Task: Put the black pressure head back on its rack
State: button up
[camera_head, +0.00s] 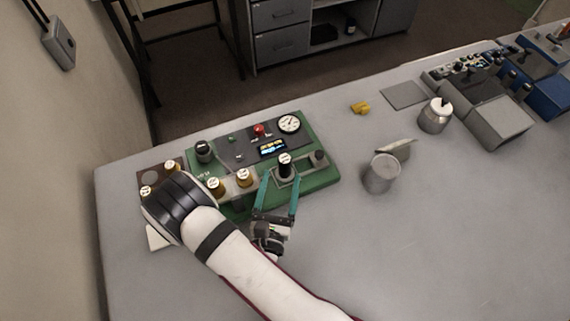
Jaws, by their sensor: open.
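A black cylindrical head with a pale marked top (285,163) stands upright in a grey square seat on the green board. My gripper (281,180) has teal fingers spread open, one on each side of this black piece; I cannot tell whether they touch it. Which black piece is the pressure head is not certain. A brown rack plate (149,179) with dark holes lies at the left, partly hidden by my arm. It carries brass pieces with white tops.
The green board (322,181) also bears a dial gauge (289,123), a red button (258,130), a small display (272,148) and brass pieces (243,178). A metal cup (381,173) stands to its right. The table (430,240) is clear at the front right.

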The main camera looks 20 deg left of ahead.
aim_at(284, 167)
jog(key=w, duration=0.3)
jog(key=w+a, duration=0.1)
jog(key=w, duration=0.2)
jog(key=shift+a, duration=0.1)
jog(key=shift+s, duration=0.1)
grip_shut()
